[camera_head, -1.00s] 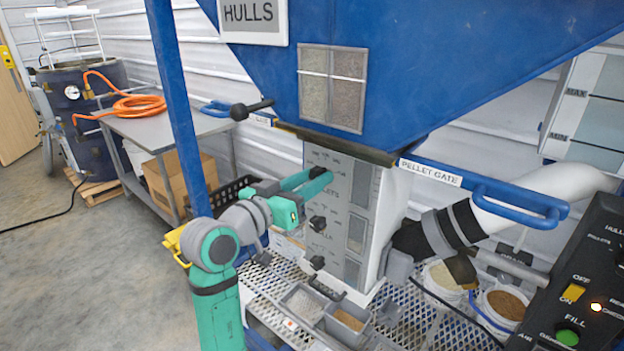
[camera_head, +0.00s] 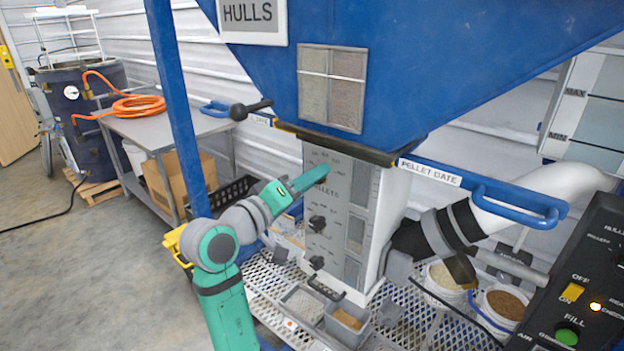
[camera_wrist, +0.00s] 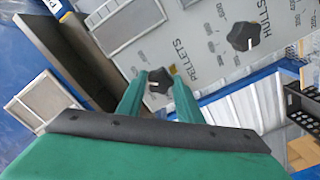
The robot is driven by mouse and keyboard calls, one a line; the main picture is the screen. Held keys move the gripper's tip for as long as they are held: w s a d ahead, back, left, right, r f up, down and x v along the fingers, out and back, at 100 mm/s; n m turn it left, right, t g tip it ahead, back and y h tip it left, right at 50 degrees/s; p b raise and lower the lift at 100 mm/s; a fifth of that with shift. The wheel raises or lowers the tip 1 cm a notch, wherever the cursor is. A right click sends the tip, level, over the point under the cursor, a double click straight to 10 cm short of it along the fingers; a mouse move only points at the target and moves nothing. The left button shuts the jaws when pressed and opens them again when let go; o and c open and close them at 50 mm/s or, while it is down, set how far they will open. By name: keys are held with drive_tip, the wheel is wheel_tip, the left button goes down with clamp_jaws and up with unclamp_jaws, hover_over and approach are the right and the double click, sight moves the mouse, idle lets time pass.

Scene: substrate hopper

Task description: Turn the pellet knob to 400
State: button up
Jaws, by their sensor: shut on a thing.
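The grey control panel (camera_head: 341,160) has a column of black knobs and printed dials. In the wrist view the pellet knob (camera_wrist: 159,80) sits beside the PELLETS label, between the two green fingertips of my gripper (camera_wrist: 158,84). My gripper is shut on this knob. A pale pointer mark shows on the knob, but I cannot tell which number it points at. In the head view my gripper (camera_head: 318,177) reaches the panel's top from the left and hides the pellet knob. The hulls knob (camera_wrist: 243,36) is free; it also shows below in the head view (camera_head: 317,223).
A third knob (camera_head: 316,262) is lower on the panel. Grey sample trays (camera_head: 347,325) stand on the mesh shelf below. The blue hopper (camera_head: 420,70) and PELLET GATE handle (camera_head: 515,200) are above and right. A blue post (camera_head: 176,110) rises left of the arm.

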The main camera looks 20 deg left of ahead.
drive_tip(key=shift+n, duration=3.6)
drive_tip(key=shift+d, duration=0.1)
drive_tip(key=o, duration=1)
drive_tip(key=shift+o, duration=0.2)
drive_tip(key=v, duration=1.1)
